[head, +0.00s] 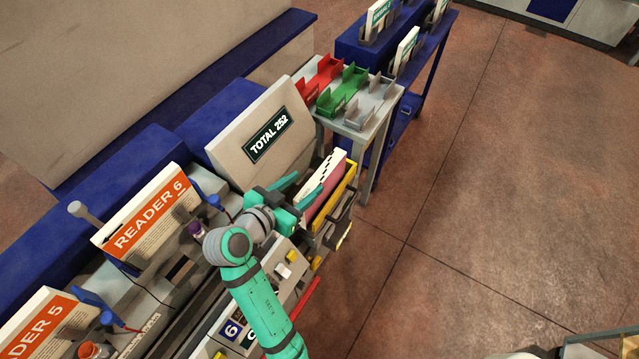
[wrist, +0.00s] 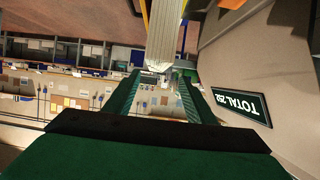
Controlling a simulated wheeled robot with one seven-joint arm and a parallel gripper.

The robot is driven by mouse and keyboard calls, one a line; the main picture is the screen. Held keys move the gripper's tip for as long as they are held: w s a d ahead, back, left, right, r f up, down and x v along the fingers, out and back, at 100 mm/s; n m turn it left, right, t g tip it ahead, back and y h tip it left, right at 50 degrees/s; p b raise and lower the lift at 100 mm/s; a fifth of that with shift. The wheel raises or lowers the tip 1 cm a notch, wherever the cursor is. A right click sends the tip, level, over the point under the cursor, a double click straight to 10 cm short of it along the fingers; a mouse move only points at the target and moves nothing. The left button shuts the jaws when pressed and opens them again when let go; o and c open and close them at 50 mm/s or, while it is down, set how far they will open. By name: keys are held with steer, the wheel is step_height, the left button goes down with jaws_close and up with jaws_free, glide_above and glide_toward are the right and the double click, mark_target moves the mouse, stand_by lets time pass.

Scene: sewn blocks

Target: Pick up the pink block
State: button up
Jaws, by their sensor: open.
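The pink block (head: 327,200) stands on edge in a rack at the right end of the bench, between a white block with black marks (head: 325,178) and a yellow panel (head: 343,195). My gripper (head: 299,190) is beside the rack's left side, at the upper part of the blocks. In the wrist view my gripper (wrist: 160,77) has its two green fingers apart. A pale, ribbed block edge (wrist: 165,35) shows just beyond and between the fingertips; I cannot tell which block it is. My gripper partly hides the rack's left side.
A board reading TOTAL 252 (head: 268,135) stands close behind my gripper and shows at right in the wrist view (wrist: 241,103). A side table holds red (head: 320,78), green (head: 343,88) and grey (head: 371,100) trays. READER 6 (head: 150,215) is at left. The floor at right is clear.

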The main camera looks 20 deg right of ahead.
mark_target(319, 178)
steer(key=shift+w+d+f, duration=0.2)
steer(key=shift+d+f, duration=0.1)
steer(key=shift+d, duration=0.3)
steer(key=shift+w+d+f, duration=0.2)
steer(key=shift+d+f, duration=0.05)
steer(key=shift+d, duration=0.3)
steer(key=shift+w+d+f, duration=0.15)
steer(key=shift+w+f, duration=0.15)
steer(key=shift+w, duration=0.05)
steer(key=x, duration=0.5)
steer(key=shift+s+d, duration=0.1)
steer(key=shift+s, duration=0.05)
steer(key=c, duration=1.2)
steer(key=shift+d, duration=0.2)
jaws_close()
steer(key=shift+a, duration=0.4)
steer(key=shift+d, duration=0.2)
